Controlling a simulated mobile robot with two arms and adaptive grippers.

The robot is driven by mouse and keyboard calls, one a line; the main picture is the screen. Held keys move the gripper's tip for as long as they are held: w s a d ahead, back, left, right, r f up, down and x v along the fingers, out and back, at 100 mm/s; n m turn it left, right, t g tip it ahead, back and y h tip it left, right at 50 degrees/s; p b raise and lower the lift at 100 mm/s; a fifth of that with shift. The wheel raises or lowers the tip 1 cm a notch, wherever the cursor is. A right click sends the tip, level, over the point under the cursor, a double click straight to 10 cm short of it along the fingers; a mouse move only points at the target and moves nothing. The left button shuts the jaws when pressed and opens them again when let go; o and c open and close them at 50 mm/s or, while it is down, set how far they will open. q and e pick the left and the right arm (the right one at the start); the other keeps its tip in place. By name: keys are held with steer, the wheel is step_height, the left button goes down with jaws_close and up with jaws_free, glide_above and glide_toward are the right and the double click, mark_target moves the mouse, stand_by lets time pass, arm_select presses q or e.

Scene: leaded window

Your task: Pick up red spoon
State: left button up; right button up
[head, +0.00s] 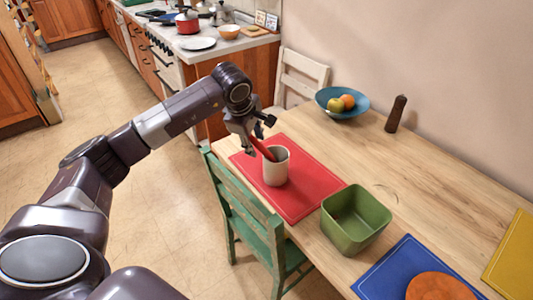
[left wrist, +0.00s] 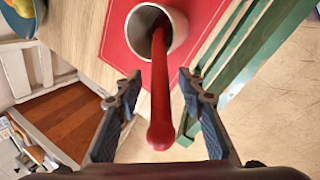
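The red spoon (head: 263,149) leans in a white cup (head: 276,170), its handle sticking out over the rim toward my gripper. The cup stands upright on a red placemat (head: 309,198) on the wooden table. My left gripper (head: 261,136) is just above the cup, close to the handle. In the left wrist view, the left gripper (left wrist: 160,90) is open, and the red spoon (left wrist: 161,95) lies between its two fingers with a gap on each side. The spoon's lower end is hidden inside the cup (left wrist: 172,22). My right gripper is not in view.
A green square bowl (head: 355,243) stands right of the cup. A blue fruit bowl (head: 343,113) and a brown pepper mill (head: 396,114) are at the back. A green chair (head: 245,213) stands against the near table side. Blue and yellow placemats lie at the right.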

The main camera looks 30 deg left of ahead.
arm_select(q)
steer(key=c, duration=0.9)
jaws_close()
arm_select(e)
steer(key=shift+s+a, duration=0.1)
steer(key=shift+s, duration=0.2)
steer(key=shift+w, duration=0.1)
